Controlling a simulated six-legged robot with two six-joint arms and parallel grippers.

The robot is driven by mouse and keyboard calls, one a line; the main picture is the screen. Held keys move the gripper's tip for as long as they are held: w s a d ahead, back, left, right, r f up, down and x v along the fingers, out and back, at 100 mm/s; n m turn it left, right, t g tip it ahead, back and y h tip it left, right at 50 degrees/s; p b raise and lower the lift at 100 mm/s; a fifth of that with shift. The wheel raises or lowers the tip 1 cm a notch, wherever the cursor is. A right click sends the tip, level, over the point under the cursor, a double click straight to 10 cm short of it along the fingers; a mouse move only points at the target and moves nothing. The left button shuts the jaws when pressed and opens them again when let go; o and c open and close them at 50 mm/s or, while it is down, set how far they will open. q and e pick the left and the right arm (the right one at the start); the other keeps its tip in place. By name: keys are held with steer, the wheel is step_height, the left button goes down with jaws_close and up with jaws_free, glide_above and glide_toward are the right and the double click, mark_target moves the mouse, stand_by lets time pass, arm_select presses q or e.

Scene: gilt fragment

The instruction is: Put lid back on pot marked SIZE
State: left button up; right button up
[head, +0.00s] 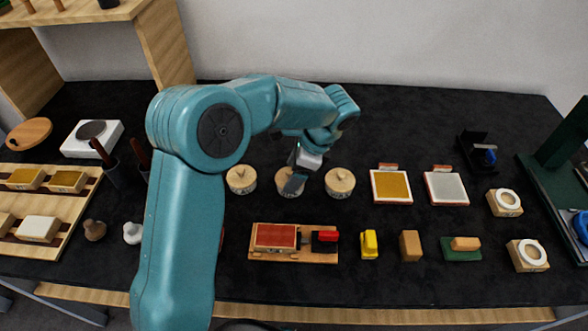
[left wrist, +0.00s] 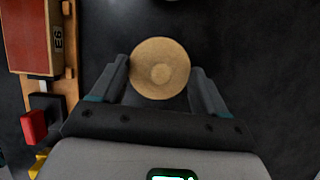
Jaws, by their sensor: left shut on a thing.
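Three small round pale wooden pots stand in a row on the black table: a left pot (head: 241,182), a middle pot (head: 288,190) and a right pot (head: 340,185). I cannot tell whether this lid touches the pot. My right gripper is not in view.
A wooden tray with a red block (head: 275,236) lies in front of the pots. Yellow and grey square pads (head: 391,186) lie to the right. Dark cups (head: 115,174) stand to the left, behind my arm. The table behind the pots is bare.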

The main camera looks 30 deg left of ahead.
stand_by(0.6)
arm_select(q)
steer(key=o, duration=1)
steer(key=shift+r+p, duration=0.1)
steer(key=shift+p, duration=0.2)
steer(key=shift+r+p, duration=3.1)
steer(key=shift+r, duration=0.35)
jaws_close()
steer(key=shift+f, duration=0.25)
